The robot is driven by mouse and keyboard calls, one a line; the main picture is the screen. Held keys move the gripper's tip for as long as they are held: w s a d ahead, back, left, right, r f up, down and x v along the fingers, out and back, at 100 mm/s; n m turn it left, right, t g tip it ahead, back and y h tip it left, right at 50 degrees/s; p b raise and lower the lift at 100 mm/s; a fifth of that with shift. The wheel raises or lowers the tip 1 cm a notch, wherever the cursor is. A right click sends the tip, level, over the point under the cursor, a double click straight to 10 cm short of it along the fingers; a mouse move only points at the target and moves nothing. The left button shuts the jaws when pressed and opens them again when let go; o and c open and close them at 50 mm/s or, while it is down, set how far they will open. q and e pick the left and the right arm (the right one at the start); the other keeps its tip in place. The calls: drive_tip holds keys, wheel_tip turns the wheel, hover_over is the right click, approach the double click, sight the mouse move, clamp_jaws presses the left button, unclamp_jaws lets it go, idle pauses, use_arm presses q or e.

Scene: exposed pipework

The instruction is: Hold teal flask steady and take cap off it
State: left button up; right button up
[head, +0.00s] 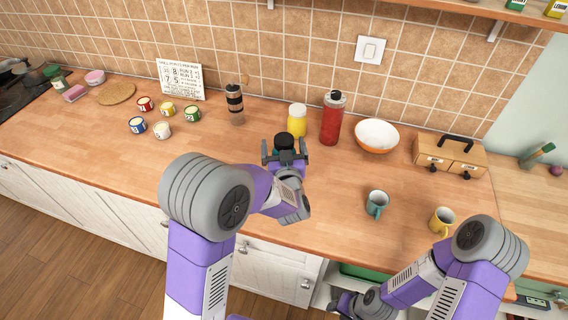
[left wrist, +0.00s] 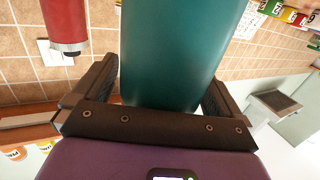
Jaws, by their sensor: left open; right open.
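The teal flask (left wrist: 178,50) fills the middle of the left wrist view. My left gripper (left wrist: 155,90) is open, with one finger on each side of the flask; I cannot tell whether either finger touches it. In the head view the flask's dark cap (head: 284,141) shows above my left gripper (head: 284,157), and the gripper hides most of the flask's body. The cap is on top and the flask looks upright on the counter. My right gripper (head: 347,303) is low at the counter's front edge, away from the flask, open and empty, and partly cut off by the frame.
A yellow jar (head: 297,121) and a red bottle (head: 332,119) stand close behind the flask. A bowl (head: 377,135), a teal mug (head: 377,204) and a yellow mug (head: 441,221) are to the right. Small jars (head: 163,130) stand left.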

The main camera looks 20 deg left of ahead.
use_arm(q)
clamp_jaws()
idle(0.6)
